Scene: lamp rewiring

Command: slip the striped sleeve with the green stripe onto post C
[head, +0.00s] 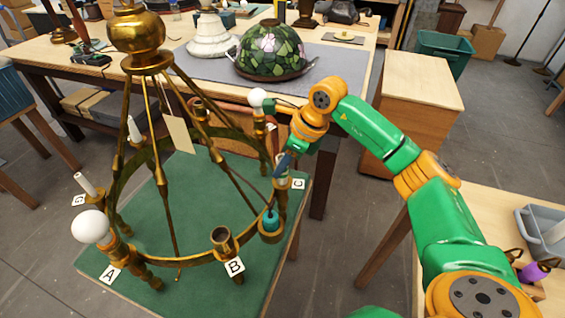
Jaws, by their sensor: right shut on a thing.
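A brass chandelier frame (138,62) stands on a green mat, with lettered tags on its ring. Tag C (298,184) hangs at the right side of the ring. Post C beside it is largely hidden by my right gripper. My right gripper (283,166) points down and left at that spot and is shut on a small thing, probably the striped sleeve. Its stripe colour is too small and covered to tell, and I cannot tell whether it is around the post or above it. My left gripper is not in view.
Tag B (235,265) marks an empty brass cup (222,238); a teal fitting (270,224) sits between B and C. A white bulb (92,227) stands near tag A (110,273). A stained-glass shade (270,52) lies on the bench behind. A wooden cabinet (412,90) stands behind my right arm.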

